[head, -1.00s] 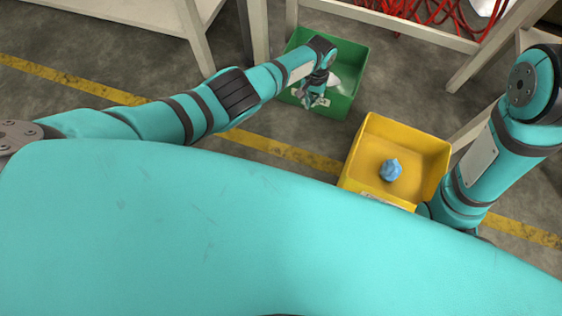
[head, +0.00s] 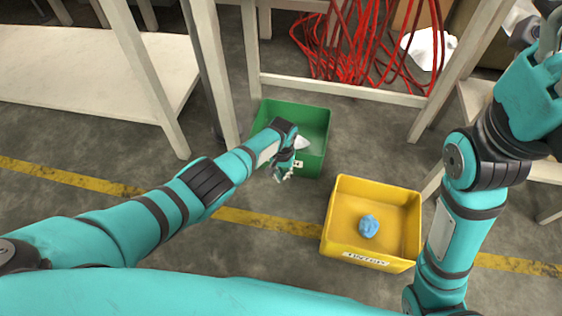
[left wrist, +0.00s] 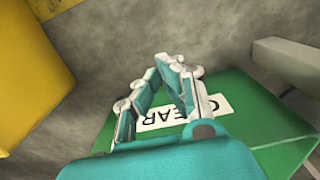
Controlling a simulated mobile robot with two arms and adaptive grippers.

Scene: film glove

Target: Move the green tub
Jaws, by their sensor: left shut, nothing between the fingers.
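The green tub (head: 316,118) stands on the floor in front of a pale bench frame, with something white and crumpled (head: 303,143) inside it. My left gripper (head: 282,176) is at the tub's near side, partly covering its front wall and label. In the left wrist view its fingers (left wrist: 180,70) are shut and empty, in front of the green tub's (left wrist: 247,92) white label, which partly reads "EAR". Whether they touch the wall I cannot tell. My right gripper (head: 548,35) is raised at the top right, cut off by the edge; its fingers are unclear.
A yellow tub (head: 343,187) with a crumpled blue thing (head: 369,225) in it stands nearer and to the right. Red cables (head: 362,45) hang behind the bench frame (head: 340,90). Bench legs stand left and right of the green tub.

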